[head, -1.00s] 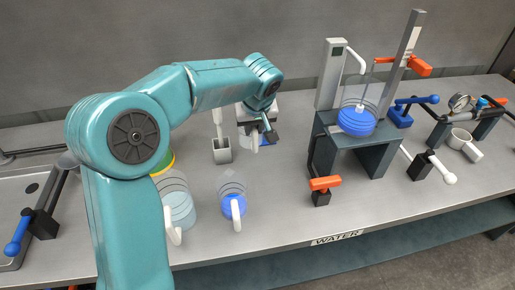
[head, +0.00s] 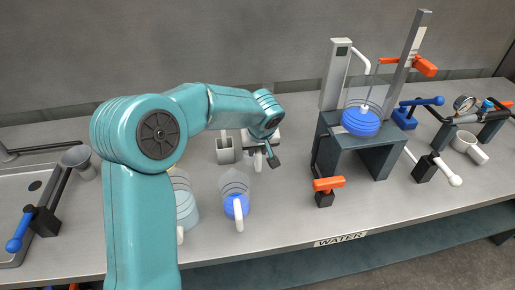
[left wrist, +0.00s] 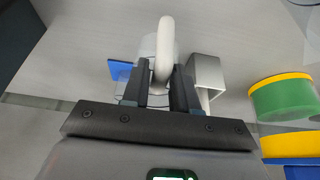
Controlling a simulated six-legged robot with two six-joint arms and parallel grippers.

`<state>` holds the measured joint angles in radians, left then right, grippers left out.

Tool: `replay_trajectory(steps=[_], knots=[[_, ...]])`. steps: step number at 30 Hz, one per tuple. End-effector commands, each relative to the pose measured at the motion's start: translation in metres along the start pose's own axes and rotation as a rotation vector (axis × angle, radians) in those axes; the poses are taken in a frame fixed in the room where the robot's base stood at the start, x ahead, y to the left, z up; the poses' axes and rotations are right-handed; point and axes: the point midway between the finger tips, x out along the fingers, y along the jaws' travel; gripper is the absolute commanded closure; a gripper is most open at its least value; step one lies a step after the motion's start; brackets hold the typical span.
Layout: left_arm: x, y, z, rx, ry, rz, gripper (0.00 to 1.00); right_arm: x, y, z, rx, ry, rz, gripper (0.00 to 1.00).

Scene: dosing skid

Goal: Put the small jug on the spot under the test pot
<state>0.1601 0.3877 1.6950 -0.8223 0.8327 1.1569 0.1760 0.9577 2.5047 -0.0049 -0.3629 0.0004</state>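The small jug is mostly hidden behind my left gripper (head: 272,158). Its white handle (head: 258,161) shows just left of the fingers. In the left wrist view the handle (left wrist: 164,48) stands between the two dark fingers, which close against it from both sides. A clear vessel with blue contents (head: 361,121) on a dark stand (head: 378,158) at right looks like the test pot. No marked spot shows under it. My right gripper is out of view.
A square grey cup (head: 225,152) stands close left of the gripper, also in the wrist view (left wrist: 205,75). A clear jug with blue contents (head: 236,200) stands in front. An orange-handled valve (head: 328,184) stands before the stand. A green and yellow tub (left wrist: 283,98) shows in the wrist view.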

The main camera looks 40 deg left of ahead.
Motion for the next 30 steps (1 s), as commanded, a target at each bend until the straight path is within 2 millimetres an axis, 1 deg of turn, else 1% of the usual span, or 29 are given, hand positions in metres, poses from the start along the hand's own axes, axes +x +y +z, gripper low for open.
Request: replay_trajectory(steps=[1,2,10,12,14,17,21,24,27,30], knots=[[-0.001,0.000,0.000,0.000,0.000,0.000,0.54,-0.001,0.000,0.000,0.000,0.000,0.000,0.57],[-0.001,0.000,0.000,0.000,0.000,0.000,0.51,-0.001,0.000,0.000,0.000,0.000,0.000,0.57],[-0.002,0.000,-0.001,0.000,0.000,0.000,0.51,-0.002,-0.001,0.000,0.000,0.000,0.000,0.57],[-0.005,0.000,-0.002,0.000,0.000,0.000,0.51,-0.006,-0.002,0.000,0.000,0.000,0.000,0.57],[-0.010,0.001,-0.002,0.000,0.003,0.002,0.51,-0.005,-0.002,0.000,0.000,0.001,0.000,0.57],[-0.030,0.001,-0.002,-0.002,0.004,0.005,0.51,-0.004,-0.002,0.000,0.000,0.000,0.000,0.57],[-0.065,0.001,-0.002,0.000,0.004,0.005,0.51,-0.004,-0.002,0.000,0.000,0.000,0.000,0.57],[-0.087,0.001,-0.002,-0.001,0.004,0.005,0.51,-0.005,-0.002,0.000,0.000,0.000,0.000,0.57],[-0.105,0.001,-0.002,0.000,0.002,0.004,0.51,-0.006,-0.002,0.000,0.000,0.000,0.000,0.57],[-0.116,0.001,-0.002,0.000,0.002,0.002,0.51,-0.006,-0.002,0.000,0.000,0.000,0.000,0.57]])
